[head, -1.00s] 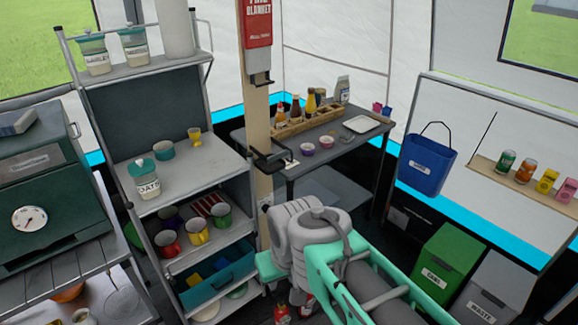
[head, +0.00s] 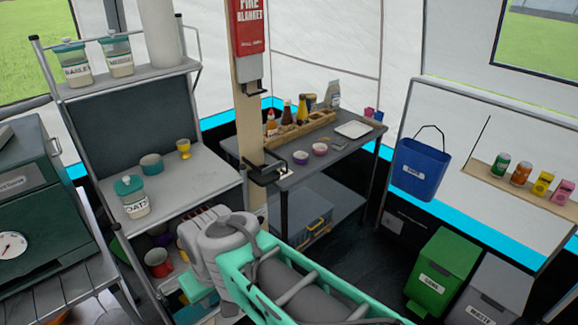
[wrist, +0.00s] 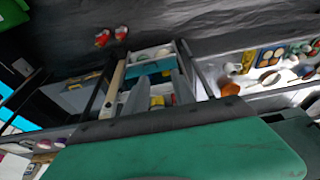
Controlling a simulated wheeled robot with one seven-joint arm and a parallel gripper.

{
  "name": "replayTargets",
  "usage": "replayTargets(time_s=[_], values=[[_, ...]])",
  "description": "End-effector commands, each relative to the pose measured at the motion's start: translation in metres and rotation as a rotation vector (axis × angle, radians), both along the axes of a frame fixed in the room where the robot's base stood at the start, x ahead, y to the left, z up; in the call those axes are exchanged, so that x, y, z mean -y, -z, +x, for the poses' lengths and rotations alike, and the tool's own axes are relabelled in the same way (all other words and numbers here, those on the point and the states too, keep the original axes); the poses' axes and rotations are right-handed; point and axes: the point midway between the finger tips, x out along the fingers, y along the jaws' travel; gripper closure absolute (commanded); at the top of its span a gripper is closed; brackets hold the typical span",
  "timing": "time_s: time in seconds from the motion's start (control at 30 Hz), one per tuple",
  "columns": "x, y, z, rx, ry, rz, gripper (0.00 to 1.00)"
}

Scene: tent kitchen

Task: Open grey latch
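A blue-and-grey box with yellow parts (head: 314,232) sits on the lower shelf of the dark table, partly hidden by my arm. No grey latch can be made out clearly; any latch on this box is too small to tell. In the wrist view, two grey pointed fingers of my gripper (wrist: 158,90) stand apart with a gap between them and nothing held. They point towards a rack shelf with a teal crate (wrist: 150,69). In the head view, my arm crosses the front and hides the fingers; its grey wrist is in front of the metal rack, left of the box.
The metal rack (head: 205,178) holds jars, bowls and mugs at the left. A wooden post (head: 246,120) with a bracket stands between rack and table (head: 300,180). A green bin (head: 442,270) and a grey bin (head: 490,292) stand right. Dark floor is free before the bins.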

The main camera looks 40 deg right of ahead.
Motion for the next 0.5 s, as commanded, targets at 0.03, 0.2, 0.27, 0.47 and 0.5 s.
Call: replayTargets(time_s=[0.03, 0.2, 0.27, 0.47, 0.5], values=[[0.002, 0.002, 0.006, 0.007, -0.004, 0.003, 0.69], [0.029, 0.02, 0.092, 0.166, -0.098, 0.052, 0.69], [0.058, 0.03, 0.139, 0.287, -0.135, 0.083, 0.69], [0.235, 0.041, 0.23, 0.847, -0.081, 0.079, 0.69], [0.275, 0.04, 0.227, 0.951, -0.038, 0.052, 0.69]])
